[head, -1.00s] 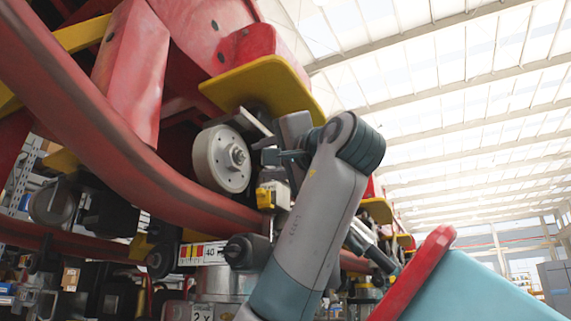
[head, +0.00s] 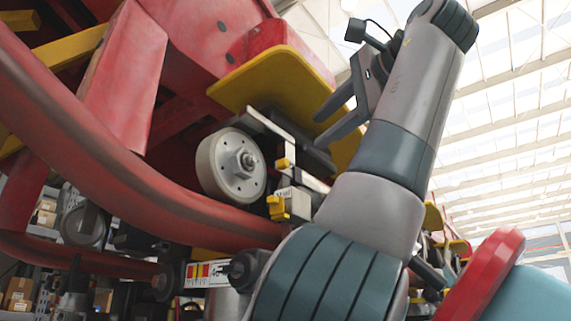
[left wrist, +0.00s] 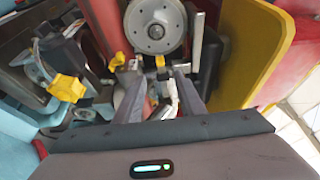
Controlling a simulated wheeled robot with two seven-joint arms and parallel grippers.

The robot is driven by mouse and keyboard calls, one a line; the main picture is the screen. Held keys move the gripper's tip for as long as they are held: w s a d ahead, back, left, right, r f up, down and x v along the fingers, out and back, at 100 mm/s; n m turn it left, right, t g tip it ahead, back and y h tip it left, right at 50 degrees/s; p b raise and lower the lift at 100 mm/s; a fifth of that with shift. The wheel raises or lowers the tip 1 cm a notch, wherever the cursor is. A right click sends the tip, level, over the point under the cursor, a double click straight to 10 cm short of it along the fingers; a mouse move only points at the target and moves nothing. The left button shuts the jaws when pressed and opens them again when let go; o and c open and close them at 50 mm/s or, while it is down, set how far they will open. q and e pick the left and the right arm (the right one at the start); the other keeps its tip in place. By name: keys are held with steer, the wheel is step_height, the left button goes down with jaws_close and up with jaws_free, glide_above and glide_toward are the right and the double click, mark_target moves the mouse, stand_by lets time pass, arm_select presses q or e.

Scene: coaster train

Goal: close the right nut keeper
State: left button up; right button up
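A grey wheel (head: 232,167) with a hub nut sits under the red car body. To its right are yellow-tabbed fittings, an upper one (head: 283,163) and a lower one (head: 278,207), on pale bars. I cannot tell for sure which is the right nut keeper or how it stands. My left gripper (head: 318,128) is open, above and right of these fittings, in front of the yellow plate. In the left wrist view the wheel (left wrist: 155,24) lies beyond the spread fingers (left wrist: 160,78), with a small yellow tab (left wrist: 160,62) seen between their tips. My right gripper does not show.
A yellow plate (head: 240,88) overhangs the wheel. A thick red rail (head: 85,130) curves below and left of it. A red-edged teal panel (head: 480,278) fills the lower right.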

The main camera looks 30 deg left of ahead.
mark_target(287, 162)
arm_select(q)
steer(key=p+x, duration=0.1)
steer(key=x, duration=0.4)
steer(key=p+x, duration=0.2)
steer(key=x, duration=0.3)
steer(key=p+x, duration=0.1)
steer(key=x, duration=0.4)
steer(key=shift+w+a, duration=0.2)
steer(key=shift+w, duration=0.3)
steer(key=shift+w+a+p, duration=0.45)
steer(key=shift+a, duration=0.15)
steer(key=shift+s, duration=0.1)
jaws_close()
steer(key=shift+a+f, duration=0.1)
